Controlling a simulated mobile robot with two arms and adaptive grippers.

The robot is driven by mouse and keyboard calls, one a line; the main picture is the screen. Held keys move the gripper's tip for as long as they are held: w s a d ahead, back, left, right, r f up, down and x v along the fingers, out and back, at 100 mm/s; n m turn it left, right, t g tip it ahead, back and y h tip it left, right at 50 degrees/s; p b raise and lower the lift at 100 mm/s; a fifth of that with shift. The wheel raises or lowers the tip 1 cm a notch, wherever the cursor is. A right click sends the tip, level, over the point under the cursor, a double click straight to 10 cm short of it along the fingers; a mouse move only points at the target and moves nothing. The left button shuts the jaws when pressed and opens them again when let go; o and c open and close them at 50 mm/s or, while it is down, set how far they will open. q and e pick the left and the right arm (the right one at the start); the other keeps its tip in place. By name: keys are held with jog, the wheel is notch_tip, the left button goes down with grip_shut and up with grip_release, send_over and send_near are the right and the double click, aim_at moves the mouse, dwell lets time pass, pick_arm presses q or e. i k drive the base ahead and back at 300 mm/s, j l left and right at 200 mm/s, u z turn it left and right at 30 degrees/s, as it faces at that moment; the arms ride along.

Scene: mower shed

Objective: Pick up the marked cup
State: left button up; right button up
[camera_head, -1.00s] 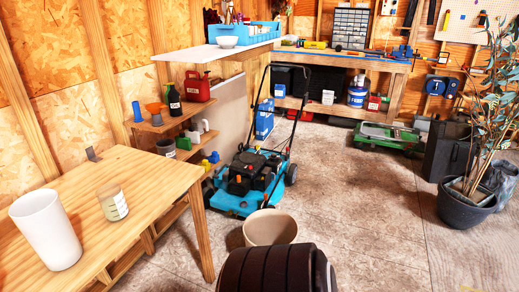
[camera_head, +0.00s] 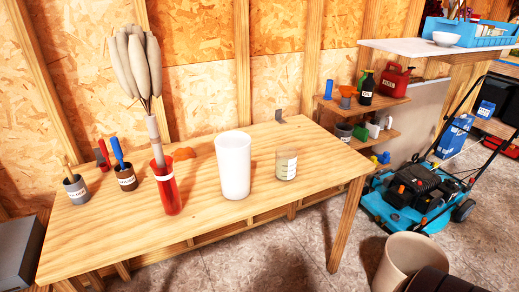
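The marked cup (camera_head: 287,163) is a small, clear, beige-tinted beaker with printed measuring lines on its side. It stands upright on the right part of the wooden table (camera_head: 240,215), right of a tall white cylinder (camera_head: 233,165), with a gap between them. Neither of my grippers is in view.
Left on the table stand a red vase (camera_head: 167,190) with a tall grey plume-like bunch and two small labelled pots (camera_head: 76,190) (camera_head: 126,179) with tools. A beige bin (camera_head: 408,262), a dark ribbed object (camera_head: 440,280) and a blue mower (camera_head: 412,200) are on the floor at right.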

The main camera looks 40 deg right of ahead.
aim_at(286, 164)
jog(key=z, duration=1.45)
